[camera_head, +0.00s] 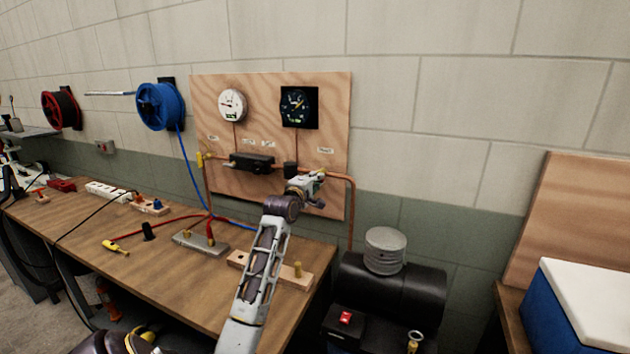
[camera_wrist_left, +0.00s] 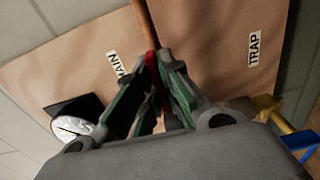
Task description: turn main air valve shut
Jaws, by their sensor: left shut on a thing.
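The main air valve's red handle (camera_wrist_left: 152,62) shows between my left fingers in the left wrist view, beside the label MAIN (camera_wrist_left: 124,66). A copper pipe (camera_wrist_left: 143,22) runs up from it. My left gripper (camera_wrist_left: 156,72) is shut on the red handle, and its fingers hide much of it. In the head view my left gripper (camera_head: 314,180) is at the lower right part of the wooden board (camera_head: 335,105), in front of the copper pipe. The valve body is hidden there. My right gripper is not in view.
Two gauges, one white (camera_head: 232,105) and one black (camera_head: 299,106), sit on the board above a black unit (camera_head: 252,162). A workbench (camera_head: 165,270) with tools lies below. A black compressor tank (camera_head: 395,290) stands to the right, then a blue cooler (camera_head: 545,305).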

